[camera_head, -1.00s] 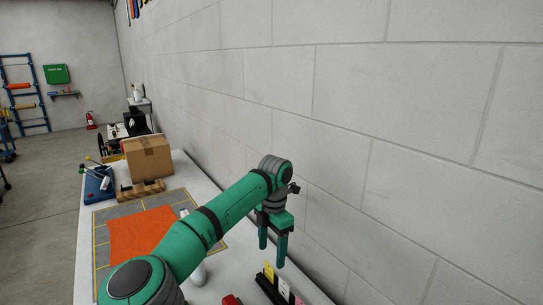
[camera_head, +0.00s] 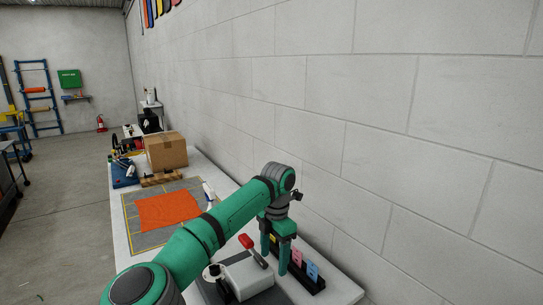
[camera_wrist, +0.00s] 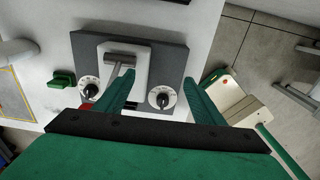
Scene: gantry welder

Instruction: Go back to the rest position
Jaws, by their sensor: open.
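My green gripper (camera_head: 274,252) hangs from my bent arm over the near part of the bench, its two fingers pointing down and apart. In the wrist view, the open fingers (camera_wrist: 158,88) spread above a dark grey panel (camera_wrist: 170,52) with nothing between them. The panel carries a white plate with a metal T-shaped handle (camera_wrist: 122,60) and two round dials, a left one (camera_wrist: 90,88) and a right one (camera_wrist: 161,97). I cannot tell how far the fingertips are above the panel.
The white bench (camera_head: 345,288) runs along a block wall (camera_head: 400,130). A red-handled lever (camera_head: 248,243), a card rack (camera_head: 306,276), an orange cloth (camera_head: 168,211) and a cardboard box (camera_head: 166,151) are on it. Open floor (camera_head: 65,220) lies left.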

